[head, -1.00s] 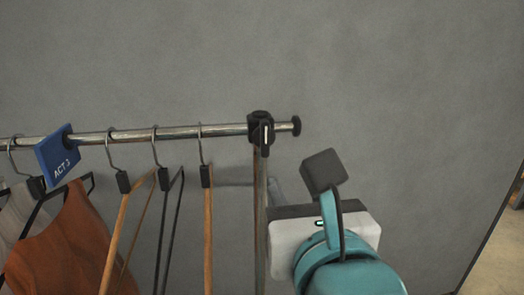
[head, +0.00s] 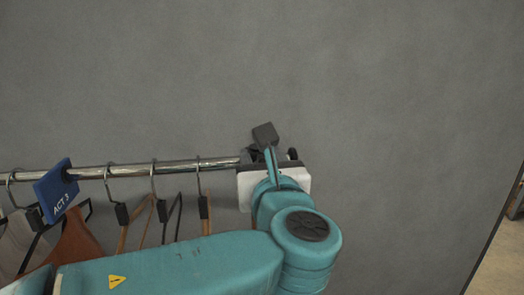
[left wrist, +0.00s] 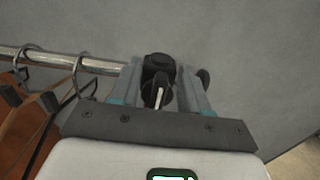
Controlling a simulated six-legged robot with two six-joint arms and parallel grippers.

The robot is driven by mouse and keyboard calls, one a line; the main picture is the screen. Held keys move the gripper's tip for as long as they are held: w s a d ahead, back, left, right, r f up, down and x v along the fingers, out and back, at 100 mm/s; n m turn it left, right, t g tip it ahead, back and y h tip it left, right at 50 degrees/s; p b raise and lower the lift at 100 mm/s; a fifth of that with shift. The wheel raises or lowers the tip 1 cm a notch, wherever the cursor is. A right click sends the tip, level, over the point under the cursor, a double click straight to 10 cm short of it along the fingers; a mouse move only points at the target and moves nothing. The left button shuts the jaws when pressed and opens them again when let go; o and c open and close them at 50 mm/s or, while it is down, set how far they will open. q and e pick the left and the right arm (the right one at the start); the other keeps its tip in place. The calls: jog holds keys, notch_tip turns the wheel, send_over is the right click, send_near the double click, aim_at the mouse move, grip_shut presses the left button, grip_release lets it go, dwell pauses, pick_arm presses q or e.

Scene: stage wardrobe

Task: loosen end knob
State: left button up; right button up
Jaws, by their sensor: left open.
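The black end knob (left wrist: 158,97), with a pale line on its face, is on the clamp at the right end of the chrome rail (head: 140,170). My left gripper (left wrist: 160,82) is open, with one grey finger on each side of the knob and clamp in the left wrist view. I cannot tell whether either finger touches the knob. My right gripper is not in view.
Several hangers (head: 204,206) with orange and pale garments hang on the rail to the left. A blue "ACT 3" tag (head: 57,190) sits on the rail there. A grey wall (head: 400,110) stands behind. The space right of the rail end is clear.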

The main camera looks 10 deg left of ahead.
pick_arm(q)
jog(key=shift+w+a, duration=0.2)
jog(key=shift+w, duration=0.05)
jog(key=shift+w+d+f, duration=0.1)
jog(key=shift+w+d, duration=0.1)
jog(key=shift+w, duration=0.05)
jog(key=shift+s+a, duration=0.1)
jog(key=shift+s, duration=0.05)
grip_shut()
jog(key=shift+f, duration=0.1)
